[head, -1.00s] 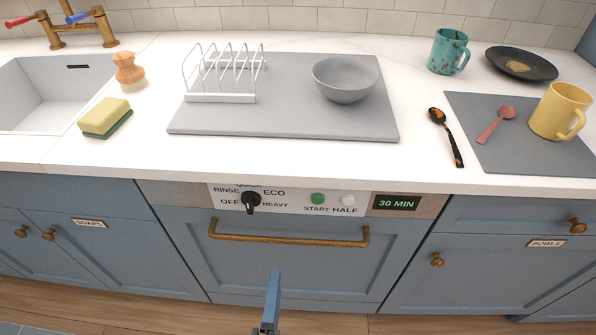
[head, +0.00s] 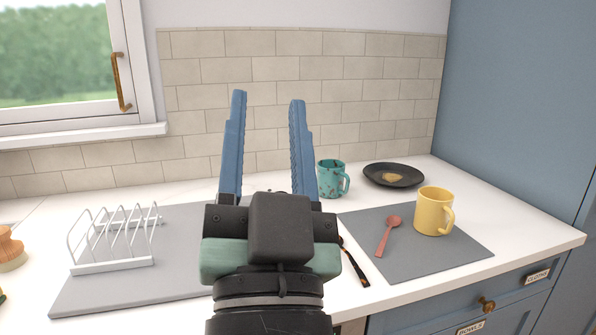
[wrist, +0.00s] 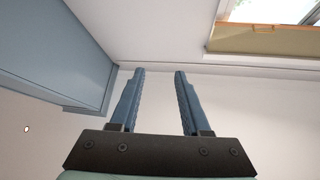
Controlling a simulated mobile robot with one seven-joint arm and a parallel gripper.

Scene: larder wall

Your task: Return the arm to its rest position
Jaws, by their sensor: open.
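My gripper (head: 268,98) is raised in the middle of the head view, its two blue fingers pointing up in front of the tiled wall. The fingers stand apart with nothing between them. In the wrist view my gripper (wrist: 160,72) is also open and empty, facing the upper wall and ceiling. The grey bowl seen earlier does not show now; my gripper and wrist cover part of the worktop.
The toast rack (head: 112,265) stands on a grey board (head: 180,275) at left. At right are a teal mug (head: 331,180), a dark plate (head: 412,172), a grey mat (head: 440,262), a yellow mug (head: 432,212) and a pink spoon (head: 386,237). A tall blue cabinet (head: 520,110) bounds the right side.

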